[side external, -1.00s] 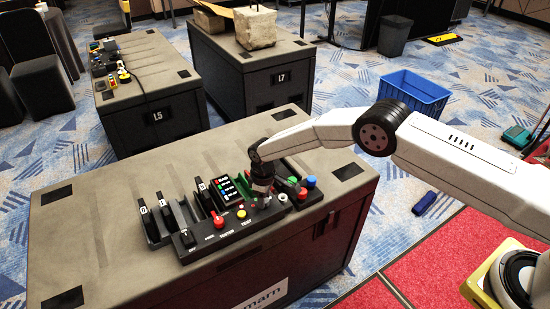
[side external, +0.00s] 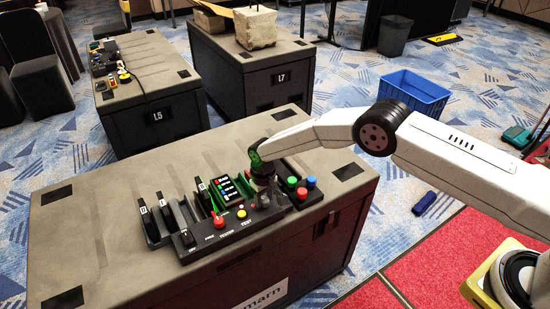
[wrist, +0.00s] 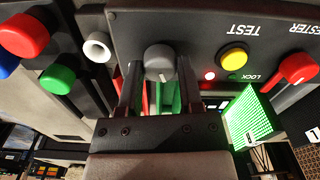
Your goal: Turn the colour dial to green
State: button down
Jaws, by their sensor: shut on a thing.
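The grey dial (wrist: 158,62) sits on the black control panel (wrist: 200,22), with a pale pointer mark facing down in the wrist view. My gripper (wrist: 158,84) has a finger on either side of the dial and is shut on it. In the side external view my gripper (side external: 265,200) points down at the panel's right end and hides the dial. A panel with a green-lit face (wrist: 252,120) shows right of my gripper in the wrist view. A small display with coloured rows (side external: 232,188) stands behind the control panel in the side external view.
A red knob (side external: 219,222) and a yellow TEST button (side external: 241,213) are left of my gripper. Red, green and blue buttons (side external: 301,193) are close on its right. Black upright modules (side external: 155,222) stand at left. The cabinet top (side external: 90,225) is clear farther left.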

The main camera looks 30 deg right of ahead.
aim_at(265, 200)
jog(key=shift+c, duration=1.3)
grip_release()
jog(key=shift+r, duration=3.85)
jog(key=shift+r, duration=0.1)
